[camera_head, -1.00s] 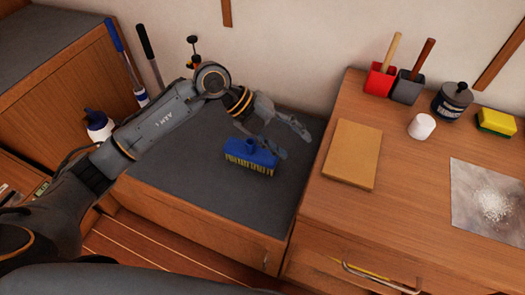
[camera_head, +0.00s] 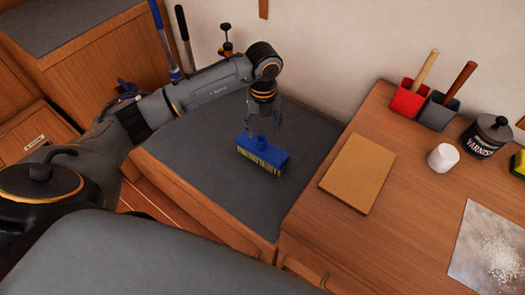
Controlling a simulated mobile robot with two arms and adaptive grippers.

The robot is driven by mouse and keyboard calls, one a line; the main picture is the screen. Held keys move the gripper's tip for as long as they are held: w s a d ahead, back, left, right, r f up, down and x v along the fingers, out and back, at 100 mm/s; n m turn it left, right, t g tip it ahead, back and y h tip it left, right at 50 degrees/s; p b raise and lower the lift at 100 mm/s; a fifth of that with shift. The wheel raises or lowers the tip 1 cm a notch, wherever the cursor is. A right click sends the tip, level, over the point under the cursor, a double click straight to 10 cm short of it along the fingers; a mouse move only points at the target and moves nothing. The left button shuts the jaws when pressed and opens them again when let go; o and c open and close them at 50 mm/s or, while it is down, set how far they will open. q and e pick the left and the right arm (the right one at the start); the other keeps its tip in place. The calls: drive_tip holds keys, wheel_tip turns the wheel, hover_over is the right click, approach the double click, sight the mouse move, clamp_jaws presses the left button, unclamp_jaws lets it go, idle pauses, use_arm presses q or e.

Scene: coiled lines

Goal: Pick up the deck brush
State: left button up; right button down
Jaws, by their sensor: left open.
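The deck brush (camera_head: 264,152) has a blue block with a short socket on top and pale yellow bristles. It rests bristles down on the dark grey top of the low wooden bench (camera_head: 205,180). My left gripper (camera_head: 264,131) points down just above and behind the brush, its fingers apart. The fingertips are close to the brush's top; I cannot tell whether they touch it. My right gripper is not in view.
The wooden counter (camera_head: 400,215) at the right carries a tan board (camera_head: 358,172), red (camera_head: 409,98) and grey (camera_head: 438,112) holders with handled tools, a white cup (camera_head: 442,157) and a varnish tin (camera_head: 486,137). Long poles (camera_head: 165,40) stand behind my left arm.

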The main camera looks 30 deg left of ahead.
sight(262, 139)
use_arm(q)
drive_tip(key=f, duration=0.5)
drive_tip(key=shift+s+a+f, duration=0.15)
drive_tip(key=shift+s+f, duration=0.05)
drive_tip(key=shift+r, duration=0.1)
clamp_jaws()
